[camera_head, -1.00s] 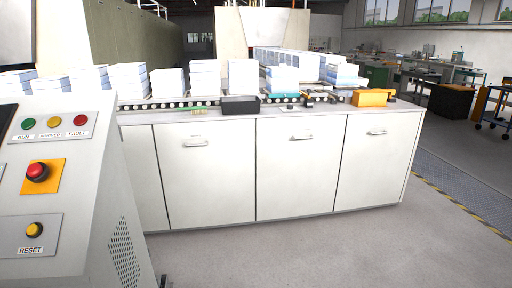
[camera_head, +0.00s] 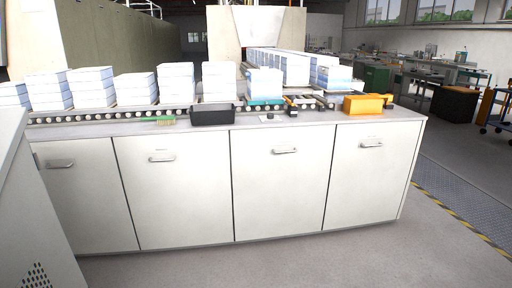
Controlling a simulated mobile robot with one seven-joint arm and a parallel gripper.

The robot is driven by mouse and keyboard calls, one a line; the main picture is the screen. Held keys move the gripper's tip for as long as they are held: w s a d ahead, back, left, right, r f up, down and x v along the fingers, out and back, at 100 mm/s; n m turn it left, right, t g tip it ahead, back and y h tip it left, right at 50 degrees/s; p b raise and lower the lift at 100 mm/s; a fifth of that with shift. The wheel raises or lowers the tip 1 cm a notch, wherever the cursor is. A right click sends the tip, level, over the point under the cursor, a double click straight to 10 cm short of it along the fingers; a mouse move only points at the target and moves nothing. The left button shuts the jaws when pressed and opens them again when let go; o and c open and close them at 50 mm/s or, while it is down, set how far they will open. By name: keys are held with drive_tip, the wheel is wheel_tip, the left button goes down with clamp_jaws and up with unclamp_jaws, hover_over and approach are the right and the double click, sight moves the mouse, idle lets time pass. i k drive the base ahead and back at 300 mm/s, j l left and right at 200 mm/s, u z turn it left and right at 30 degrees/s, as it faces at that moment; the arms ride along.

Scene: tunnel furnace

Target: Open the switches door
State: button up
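A long white cabinet (camera_head: 228,180) runs across the middle of the view under a roller conveyor. It has several closed doors with silver bar handles. The far-left door (camera_head: 92,205) has its handle (camera_head: 60,163) near its upper left. The other doors are a left-middle door (camera_head: 180,200), a right-middle door (camera_head: 282,190) and a right door (camera_head: 368,185). No label tells me which is the switches door, and no switches show. My gripper is not in view.
A grey-white console (camera_head: 35,215) fills the lower left edge. Stacks of white-blue blocks (camera_head: 92,87) stand on the conveyor. A black bin (camera_head: 212,114) and an orange box (camera_head: 363,105) sit on the countertop. The grey floor (camera_head: 330,260) in front is clear.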

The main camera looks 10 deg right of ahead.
sight(371, 162)
drive_tip(key=i+l, duration=0.4)
drive_tip(key=l, duration=0.2)
drive_tip(key=i+l, duration=0.4)
drive_tip(key=l, duration=0.15)
drive_tip(key=i+l, duration=0.4)
drive_tip(key=l, duration=0.2)
drive_tip(key=i+l, duration=0.85)
drive_tip(key=l, duration=0.3)
drive_tip(key=i+l, duration=0.4)
drive_tip(key=l, duration=0.15)
drive_tip(key=l+z, duration=0.05)
